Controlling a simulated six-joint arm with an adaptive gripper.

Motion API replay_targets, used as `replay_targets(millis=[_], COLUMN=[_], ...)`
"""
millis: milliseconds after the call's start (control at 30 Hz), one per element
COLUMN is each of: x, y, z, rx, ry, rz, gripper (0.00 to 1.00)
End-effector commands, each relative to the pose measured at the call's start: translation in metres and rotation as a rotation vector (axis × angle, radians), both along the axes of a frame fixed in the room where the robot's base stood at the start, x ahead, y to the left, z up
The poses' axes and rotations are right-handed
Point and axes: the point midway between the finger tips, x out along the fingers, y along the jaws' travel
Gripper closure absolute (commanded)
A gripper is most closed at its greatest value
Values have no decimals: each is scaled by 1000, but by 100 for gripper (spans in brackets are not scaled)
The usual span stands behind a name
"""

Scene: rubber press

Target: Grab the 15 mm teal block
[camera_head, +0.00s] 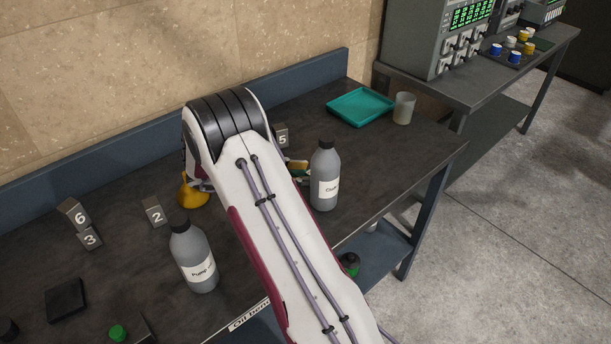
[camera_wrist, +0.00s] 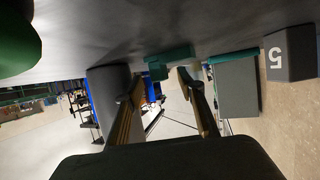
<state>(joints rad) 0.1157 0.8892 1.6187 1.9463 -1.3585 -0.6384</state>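A small teal block (camera_wrist: 170,61) shows in the wrist view, just beyond and between the tips of my gripper (camera_wrist: 158,86). The two fingers stand apart, with a clear gap between them, so my gripper is open. I see no finger clearly touching the block, and its exact depth from the tips is hard to tell. In the head view my arm hides most of the gripper and I cannot make out the teal block.
Block 5 (camera_head: 281,135) stands close by; it also shows in the wrist view (camera_wrist: 290,53). A grey bottle (camera_head: 325,178) is right of my arm, another bottle (camera_head: 193,258) left, near a yellow funnel (camera_head: 193,191). A teal tray (camera_head: 345,108) and a cup (camera_head: 404,108) stand farther back.

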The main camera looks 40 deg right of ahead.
Motion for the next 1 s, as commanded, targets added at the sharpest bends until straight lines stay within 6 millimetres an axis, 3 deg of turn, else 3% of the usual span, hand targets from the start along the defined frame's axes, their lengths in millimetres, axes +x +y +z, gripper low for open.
replay_targets(millis=[533,700,1000], x=[-1,-1,-1], y=[-2,-2,-2], z=[-1,-1,0], rx=[0,1,0], ry=[-1,-1,-1], rz=[0,0,0], gripper=[61,100,100])
